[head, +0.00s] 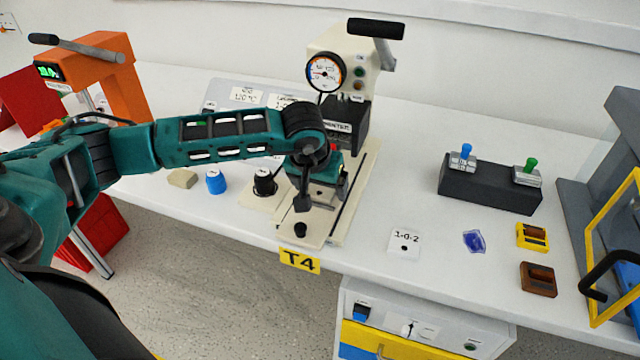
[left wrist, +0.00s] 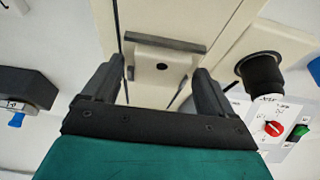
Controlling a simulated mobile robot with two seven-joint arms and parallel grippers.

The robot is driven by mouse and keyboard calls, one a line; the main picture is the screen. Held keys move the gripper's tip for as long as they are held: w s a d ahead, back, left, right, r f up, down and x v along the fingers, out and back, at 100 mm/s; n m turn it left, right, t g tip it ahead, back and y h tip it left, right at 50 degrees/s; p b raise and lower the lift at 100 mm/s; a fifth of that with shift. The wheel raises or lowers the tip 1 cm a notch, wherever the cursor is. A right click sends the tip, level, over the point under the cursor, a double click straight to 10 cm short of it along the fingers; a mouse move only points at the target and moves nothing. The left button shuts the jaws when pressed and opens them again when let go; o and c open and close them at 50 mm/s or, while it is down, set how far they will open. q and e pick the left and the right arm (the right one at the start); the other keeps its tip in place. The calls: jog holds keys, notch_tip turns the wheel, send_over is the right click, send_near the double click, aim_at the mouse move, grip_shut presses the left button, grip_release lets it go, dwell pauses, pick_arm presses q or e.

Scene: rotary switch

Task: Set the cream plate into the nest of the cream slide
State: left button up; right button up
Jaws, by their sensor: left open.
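The cream slide (head: 313,236) runs out toward me from the foot of the cream press, with a black knob on its front end. My left gripper (head: 318,203) points down over the slide, open, and hides much of the nest area in the head view. In the left wrist view a cream piece with a small dark hole, apparently the cream plate (left wrist: 150,75), lies between the open fingers (left wrist: 163,82). A dark grey bar (left wrist: 165,42) borders it. I cannot tell whether the plate is seated or touching a finger. My right gripper is not in view.
The press (head: 345,60) with its black-handled lever stands behind the gripper. A black knob (head: 265,182) and a blue knob (head: 215,181) are left of the slide. A toggle box (head: 490,185) and a white 1-0-2 card (head: 404,243) are to the right, with clear table between.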

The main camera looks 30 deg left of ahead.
pick_arm(q)
jog(key=shift+r, duration=0.2)
jog(key=v, duration=1.2)
jog(key=shift+p, duration=0.35)
jog(key=shift+s+d+f, duration=0.1)
jog(key=shift+f, duration=0.05)
